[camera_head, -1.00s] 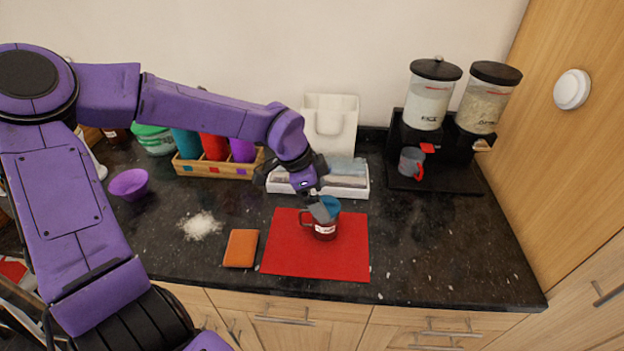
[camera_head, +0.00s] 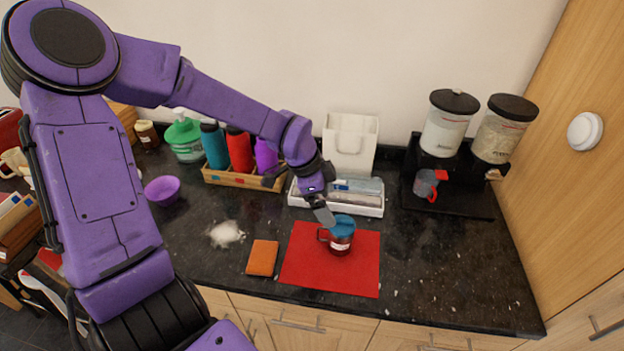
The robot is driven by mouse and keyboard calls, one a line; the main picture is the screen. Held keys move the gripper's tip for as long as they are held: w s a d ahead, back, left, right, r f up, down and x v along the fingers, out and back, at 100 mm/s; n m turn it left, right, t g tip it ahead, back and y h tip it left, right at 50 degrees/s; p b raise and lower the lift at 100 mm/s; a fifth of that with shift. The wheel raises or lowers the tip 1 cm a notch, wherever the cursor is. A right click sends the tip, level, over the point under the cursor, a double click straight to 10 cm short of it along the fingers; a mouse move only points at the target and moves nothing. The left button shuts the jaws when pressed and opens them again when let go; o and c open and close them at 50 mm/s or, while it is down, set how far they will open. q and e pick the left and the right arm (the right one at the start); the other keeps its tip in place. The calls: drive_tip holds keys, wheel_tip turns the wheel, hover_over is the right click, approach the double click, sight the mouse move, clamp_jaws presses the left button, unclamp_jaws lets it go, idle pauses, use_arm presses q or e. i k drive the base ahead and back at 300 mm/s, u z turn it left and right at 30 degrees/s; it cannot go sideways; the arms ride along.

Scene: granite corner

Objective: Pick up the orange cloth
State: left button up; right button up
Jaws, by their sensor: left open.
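The orange cloth (camera_head: 262,258) lies flat and folded on the dark granite counter, near the front edge and just left of a red mat. My left gripper (camera_head: 325,214) is above and behind the cloth, to its right. It hangs by the rim of a red mug with a blue top, and its fingers are open. I cannot tell whether a finger touches the mug. The cloth is fully visible and nothing covers it. My right gripper is not in view.
The mug (camera_head: 341,240) stands on the red mat (camera_head: 330,277). A white powder pile (camera_head: 226,234) lies behind and left of the cloth. A purple bowl (camera_head: 162,190), a wooden crate of bottles (camera_head: 243,179) and a white tray (camera_head: 366,209) stand farther back.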

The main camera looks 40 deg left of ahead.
sight(263, 254)
drive_tip(key=u, duration=1.75)
